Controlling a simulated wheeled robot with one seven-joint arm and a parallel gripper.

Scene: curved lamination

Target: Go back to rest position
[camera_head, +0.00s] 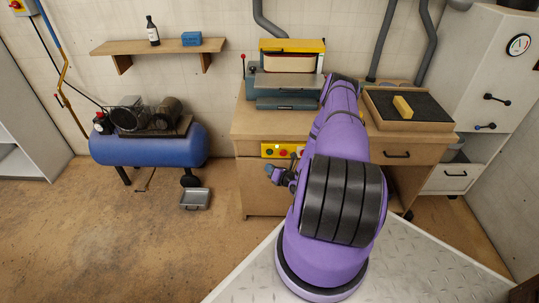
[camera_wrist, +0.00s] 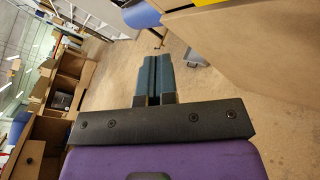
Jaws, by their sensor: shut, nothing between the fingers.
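My gripper (camera_head: 274,172) shows small in the head view, just left of my purple arm and in front of the workbench, near the panel with coloured buttons. In the wrist view my gripper (camera_wrist: 155,60) has its two blue-grey fingers side by side, pressed together, with nothing between them. They point out over the bare brown floor. My arm hides part of the workbench (camera_head: 262,200) in the head view.
A blue compressor (camera_head: 150,148) stands left, with a metal pan (camera_head: 195,199) on the floor. Floor between is clear. A white cabinet (camera_head: 480,70) stands right.

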